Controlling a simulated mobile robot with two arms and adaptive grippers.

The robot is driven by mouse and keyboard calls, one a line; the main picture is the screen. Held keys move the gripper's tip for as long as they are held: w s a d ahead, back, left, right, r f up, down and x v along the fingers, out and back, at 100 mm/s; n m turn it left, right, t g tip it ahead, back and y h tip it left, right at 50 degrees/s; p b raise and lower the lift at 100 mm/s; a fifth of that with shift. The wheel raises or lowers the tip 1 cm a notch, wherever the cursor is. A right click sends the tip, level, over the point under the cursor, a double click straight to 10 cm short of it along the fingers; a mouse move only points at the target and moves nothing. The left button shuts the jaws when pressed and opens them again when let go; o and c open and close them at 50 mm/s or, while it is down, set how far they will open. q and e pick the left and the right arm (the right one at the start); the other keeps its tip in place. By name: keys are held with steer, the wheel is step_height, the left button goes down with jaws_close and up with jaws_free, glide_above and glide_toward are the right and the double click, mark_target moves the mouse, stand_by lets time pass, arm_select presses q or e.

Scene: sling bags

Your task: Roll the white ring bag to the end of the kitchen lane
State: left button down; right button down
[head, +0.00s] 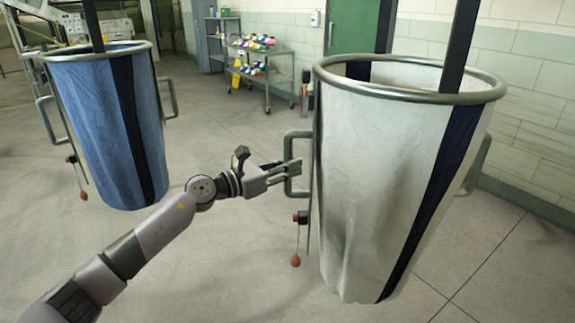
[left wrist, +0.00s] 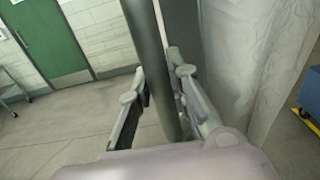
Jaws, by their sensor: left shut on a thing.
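The white ring bag (head: 375,170) hangs from a round metal ring on the right side of the head view. It has a dark vertical stripe and a grey side handle on each side. My left gripper (head: 292,172) is shut on the bag's left handle (head: 297,136). In the left wrist view the grey handle bar (left wrist: 160,75) stands between the two fingers (left wrist: 163,108), with the white cloth (left wrist: 250,65) close on the right. My right gripper is not in view.
A blue ring bag (head: 95,125) hangs at the left. A cart with colourful items (head: 262,62) stands at the back, near a green door (head: 352,27). A tiled wall (head: 530,90) runs along the right. Open floor (head: 235,130) lies between the bags.

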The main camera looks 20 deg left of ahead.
arm_select(q)
steer(key=shift+w+a+r+t, duration=0.3)
steer(key=shift+a+r, duration=0.2)
steer(key=shift+a, duration=0.05)
steer(key=c, duration=2)
jaws_free()
steer(key=o, duration=0.4)
steer(key=shift+w+f, duration=0.3)
steer(key=shift+w, duration=0.1)
steer(key=shift+o, duration=0.6)
steer(key=shift+d+f, duration=0.1)
steer(key=shift+s+f, duration=0.1)
steer(key=v, duration=1.2)
steer(key=shift+r, duration=0.25)
